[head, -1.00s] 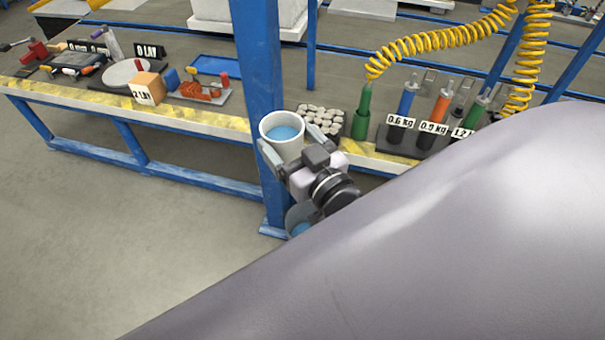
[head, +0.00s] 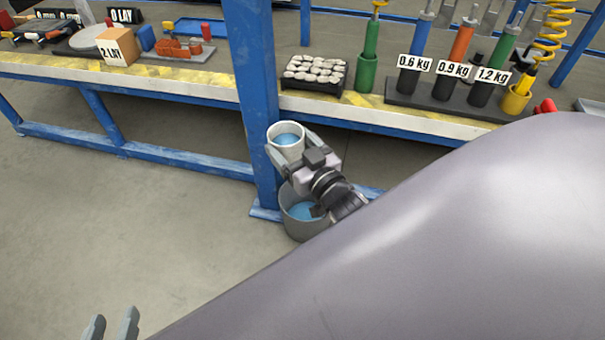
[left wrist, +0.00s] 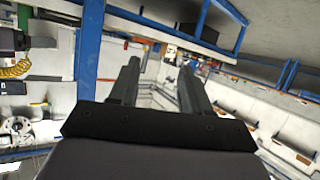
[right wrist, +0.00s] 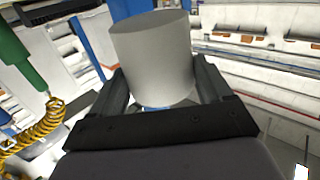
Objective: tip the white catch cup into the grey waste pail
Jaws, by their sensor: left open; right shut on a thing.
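The white catch cup (head: 287,150) holds blue liquid and looks about upright in the head view. My right gripper (head: 292,148) is shut on it, one finger on each side. The cup's grey-looking side fills the space between the fingers in the right wrist view (right wrist: 152,62). The grey waste pail (head: 298,226) stands on the floor beside the blue post, with blue inside; my right gripper and arm hide part of it. The cup appears above and behind the pail's rim in the picture. My left gripper (head: 112,326) is open and empty at the bottom left; it also shows in the left wrist view (left wrist: 158,82).
A blue post (head: 250,90) rises close behind the cup. The bench (head: 190,87) runs across the back, with a tray of pale pieces (head: 314,73), a green dispenser (head: 368,60) and several weight-labelled tools. The floor (head: 180,200) at left is clear.

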